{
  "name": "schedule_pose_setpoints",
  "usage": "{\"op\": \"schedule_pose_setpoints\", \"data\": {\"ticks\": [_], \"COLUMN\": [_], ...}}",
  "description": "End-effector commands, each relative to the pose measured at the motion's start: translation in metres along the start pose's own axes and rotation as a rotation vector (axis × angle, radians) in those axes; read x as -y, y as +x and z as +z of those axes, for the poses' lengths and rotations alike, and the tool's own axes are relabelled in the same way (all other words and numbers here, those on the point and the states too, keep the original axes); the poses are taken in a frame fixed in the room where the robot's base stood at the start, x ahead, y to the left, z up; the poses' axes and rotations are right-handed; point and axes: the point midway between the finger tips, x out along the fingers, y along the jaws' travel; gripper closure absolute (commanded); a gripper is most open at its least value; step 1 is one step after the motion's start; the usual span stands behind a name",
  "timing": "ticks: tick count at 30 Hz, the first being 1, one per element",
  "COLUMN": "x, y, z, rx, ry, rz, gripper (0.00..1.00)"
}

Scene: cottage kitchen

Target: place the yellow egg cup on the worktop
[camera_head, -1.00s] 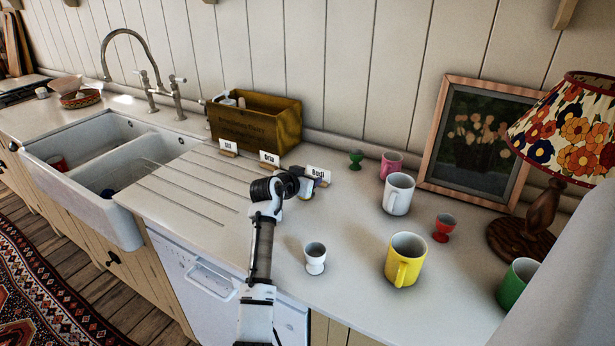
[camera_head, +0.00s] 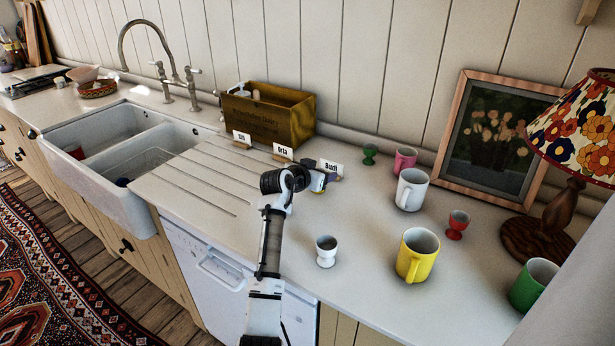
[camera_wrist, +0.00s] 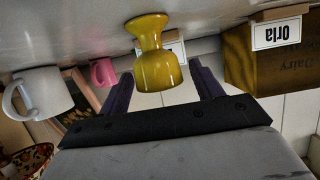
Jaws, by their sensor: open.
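The yellow egg cup (camera_wrist: 158,68) shows in the wrist view, which is upside down. Its foot is on the worktop (camera_wrist: 210,18), so it stands upright there. My gripper (camera_wrist: 161,78) is open, with one dark finger on each side of the cup's bowl and visible gaps between them. In the head view my gripper (camera_head: 324,180) is low over the worktop (camera_head: 230,205), just in front of the "Budi" label (camera_head: 329,166). There my gripper mostly hides the egg cup.
A white egg cup (camera_head: 326,252) and a yellow mug (camera_head: 417,256) stand nearer the front edge. White (camera_head: 411,190), pink (camera_head: 404,160) and green (camera_head: 533,287) mugs, plus red (camera_head: 457,225) and green (camera_head: 370,155) egg cups, stand right. A wooden crate (camera_head: 270,118) is behind left.

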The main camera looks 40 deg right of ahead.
Motion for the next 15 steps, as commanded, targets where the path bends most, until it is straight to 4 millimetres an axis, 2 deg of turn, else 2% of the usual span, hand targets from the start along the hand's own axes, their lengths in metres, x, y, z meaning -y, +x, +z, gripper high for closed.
{"op": "schedule_pose_setpoints", "data": {"ticks": [9, 15], "x": [0.002, 0.001], "y": [-0.063, -0.096], "z": [0.004, 0.002], "rx": [-0.003, -0.002], "ry": [0.000, -0.001], "rz": [-0.004, -0.003], "gripper": [0.35, 0.35]}}
